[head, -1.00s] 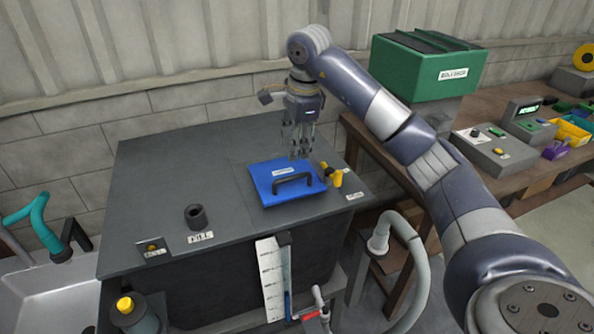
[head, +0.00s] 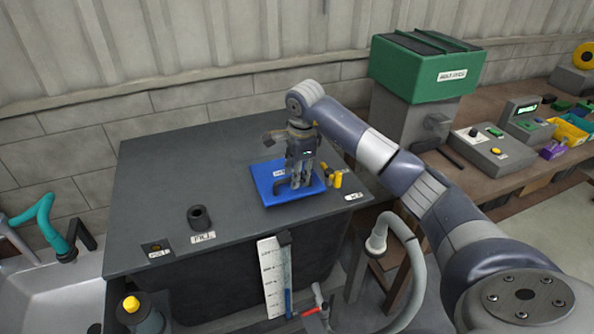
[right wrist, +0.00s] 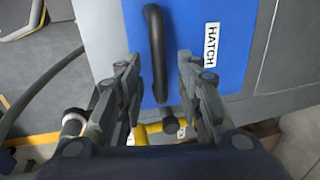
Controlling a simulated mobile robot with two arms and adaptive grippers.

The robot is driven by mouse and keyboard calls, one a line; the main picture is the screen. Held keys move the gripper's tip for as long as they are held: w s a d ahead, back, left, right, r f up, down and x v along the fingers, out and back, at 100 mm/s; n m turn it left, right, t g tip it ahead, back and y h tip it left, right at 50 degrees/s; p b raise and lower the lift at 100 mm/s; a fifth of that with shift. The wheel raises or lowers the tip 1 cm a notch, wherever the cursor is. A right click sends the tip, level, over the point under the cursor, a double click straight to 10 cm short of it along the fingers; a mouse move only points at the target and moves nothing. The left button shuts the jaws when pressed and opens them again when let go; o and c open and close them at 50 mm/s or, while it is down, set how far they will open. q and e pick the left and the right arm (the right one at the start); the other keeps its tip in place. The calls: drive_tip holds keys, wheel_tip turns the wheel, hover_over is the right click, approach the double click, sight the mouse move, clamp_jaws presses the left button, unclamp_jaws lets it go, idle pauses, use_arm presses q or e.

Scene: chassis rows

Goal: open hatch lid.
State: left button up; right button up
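The blue hatch lid (head: 269,190) lies flat and closed on top of the dark grey tank (head: 160,180). Its black bar handle (head: 279,187) is partly hidden behind my right gripper (head: 299,182) in the head view. In the right wrist view the lid (right wrist: 213,65) carries a HATCH label, and the black handle (right wrist: 156,45) runs between the open fingers of the right gripper (right wrist: 158,85). The fingers stand apart on either side of the handle, with a gap to it. A yellow latch or valve (head: 335,178) sits beside the lid's right edge. My left gripper is out of view.
A black fill port (head: 199,217) stands on the tank top at left. A level gauge (head: 272,277) and a grey hose (head: 405,250) are at the tank's front. A green box (head: 425,70) and a workbench are at right.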

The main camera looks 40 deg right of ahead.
drive_tip(key=shift+c, duration=0.3)
clamp_jaws()
